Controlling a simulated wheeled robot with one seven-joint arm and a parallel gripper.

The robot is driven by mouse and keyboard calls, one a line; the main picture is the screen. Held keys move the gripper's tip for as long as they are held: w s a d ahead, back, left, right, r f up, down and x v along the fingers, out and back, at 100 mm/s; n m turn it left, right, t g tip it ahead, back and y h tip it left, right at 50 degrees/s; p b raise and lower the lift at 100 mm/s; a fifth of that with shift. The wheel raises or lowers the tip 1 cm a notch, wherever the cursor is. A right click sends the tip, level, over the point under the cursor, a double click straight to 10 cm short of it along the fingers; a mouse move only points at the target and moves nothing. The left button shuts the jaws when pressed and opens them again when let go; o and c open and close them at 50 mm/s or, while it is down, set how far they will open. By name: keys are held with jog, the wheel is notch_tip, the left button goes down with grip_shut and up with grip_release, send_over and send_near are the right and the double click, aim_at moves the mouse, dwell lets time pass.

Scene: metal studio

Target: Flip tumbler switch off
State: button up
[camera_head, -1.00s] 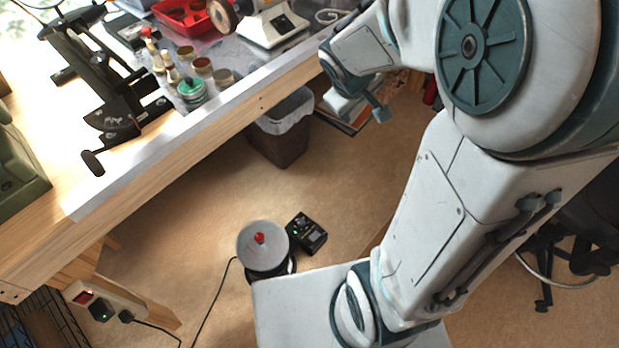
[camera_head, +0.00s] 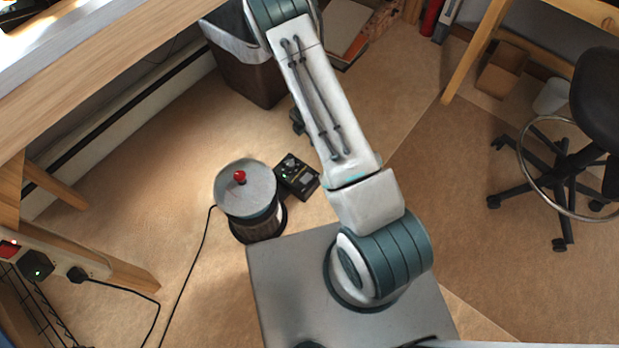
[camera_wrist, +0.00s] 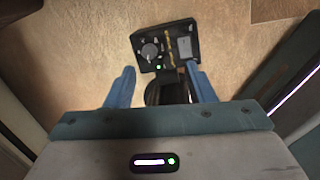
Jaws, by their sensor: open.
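A tumbler with a round grey lid and red knob (camera_head: 243,190) stands on the floor in the head view. A small black control box (camera_head: 297,176) sits beside it. In the wrist view a black box (camera_wrist: 166,46) with a round dial and lit green lights lies just beyond my fingertips. My gripper (camera_wrist: 163,74) is open, its two blue fingers apart and apparently empty. A dark rounded shape shows between the fingers; I cannot tell what it is. Which way the switch is set cannot be told. My gripper is mostly hidden behind my arm in the head view.
A power strip with a red-lit switch (camera_head: 9,249) and a black plug (camera_head: 77,274) is at lower left. A cord runs from the tumbler. A wooden bench (camera_head: 95,75) and waste bin (camera_head: 245,65) stand at upper left. An office chair (camera_head: 590,130) is at right. Floor between is clear.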

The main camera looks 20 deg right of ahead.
jog(key=n+g+b, duration=0.1)
jog(key=n, duration=0.1)
send_over(309, 175)
notch_tip(309, 175, down, 7)
notch_tip(309, 175, down, 13)
jog(key=b, duration=0.6)
jog(key=shift+f, duration=0.15)
